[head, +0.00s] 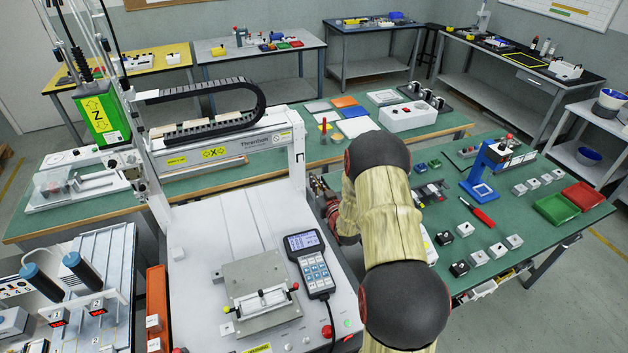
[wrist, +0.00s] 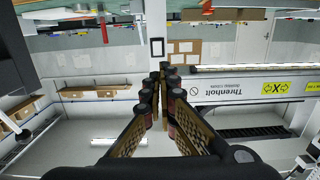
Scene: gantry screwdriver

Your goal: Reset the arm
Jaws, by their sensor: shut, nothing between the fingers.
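My gripper (wrist: 163,76) is shut and empty in the wrist view, its two fingers meeting near the middle of the picture. In the head view my arm bends across the centre right, between the gantry machine and the right part of the green bench. It hides most of the gripper; only some dark red parts show beside the gantry's right post. The gantry machine (head: 225,160) stands on the left, and its labelled beam also shows upside down in the wrist view (wrist: 255,87). I see nothing held in the fingers.
A handheld controller (head: 311,262) and a metal fixture plate (head: 255,290) sit on the machine's white base. A blue stand (head: 482,175), a red screwdriver (head: 477,212), small blocks, a green tray (head: 556,209) and a red tray (head: 583,196) occupy the right bench.

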